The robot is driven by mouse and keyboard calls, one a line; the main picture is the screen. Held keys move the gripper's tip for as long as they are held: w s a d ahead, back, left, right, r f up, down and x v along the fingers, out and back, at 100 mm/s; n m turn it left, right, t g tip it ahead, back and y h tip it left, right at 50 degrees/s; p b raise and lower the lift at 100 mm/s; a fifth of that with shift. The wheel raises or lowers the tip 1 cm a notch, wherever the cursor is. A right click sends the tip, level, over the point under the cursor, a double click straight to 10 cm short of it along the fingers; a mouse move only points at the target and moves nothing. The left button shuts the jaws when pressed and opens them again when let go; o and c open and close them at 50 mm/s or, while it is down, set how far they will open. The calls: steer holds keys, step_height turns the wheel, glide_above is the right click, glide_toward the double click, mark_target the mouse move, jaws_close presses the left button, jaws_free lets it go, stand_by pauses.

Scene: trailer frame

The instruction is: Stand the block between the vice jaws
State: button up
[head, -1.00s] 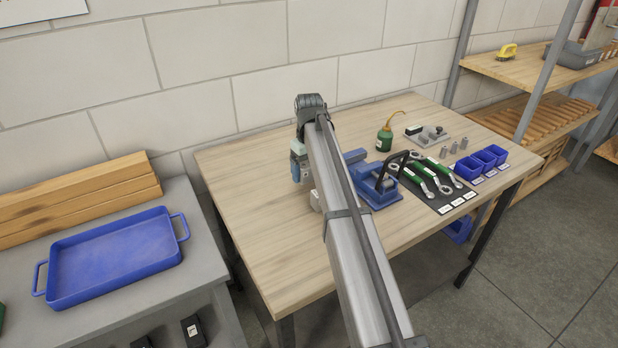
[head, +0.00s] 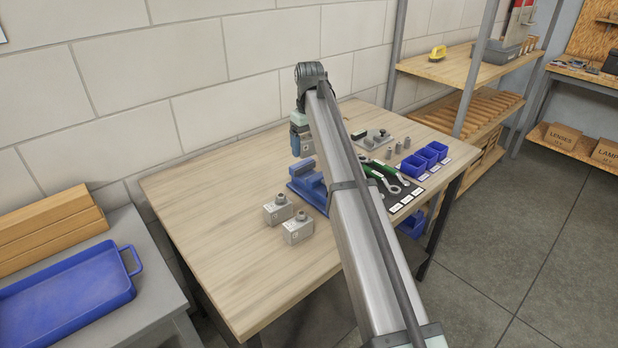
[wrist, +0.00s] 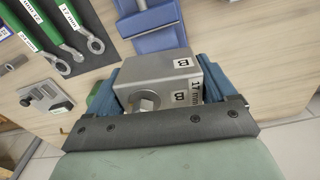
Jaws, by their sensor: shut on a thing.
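My gripper (head: 302,147) is shut on a grey metal block (head: 307,146), held above the bench behind the vice. The blue vice (head: 308,181) stands on the bench just below and in front of the gripper, partly hidden by my arm. In the wrist view part of the vice (wrist: 150,28) shows beyond the block, apart from it. The gap between its jaws is not clear.
Two similar grey blocks (head: 278,210) (head: 297,229) stand on the bench left of the vice. Green-handled spanners (head: 385,178), small blue bins (head: 424,159) and a grey fixture (head: 372,138) are to the right. The bench's left side is clear.

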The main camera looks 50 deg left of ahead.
mark_target(310, 167)
steer(key=shift+w+a+r, duration=0.35)
steer(key=shift+w+r, duration=0.2)
steer(key=shift+w, duration=0.05)
steer(key=shift+s+d+f+n, duration=0.15)
steer(key=shift+d+f+n, duration=0.1)
steer(key=shift+n, duration=0.45)
steer(key=shift+f, duration=4.85)
steer(key=shift+f, duration=0.1)
steer(key=o, duration=1.2)
step_height(310, 167, up, 12)
steer(key=shift+r, duration=0.15)
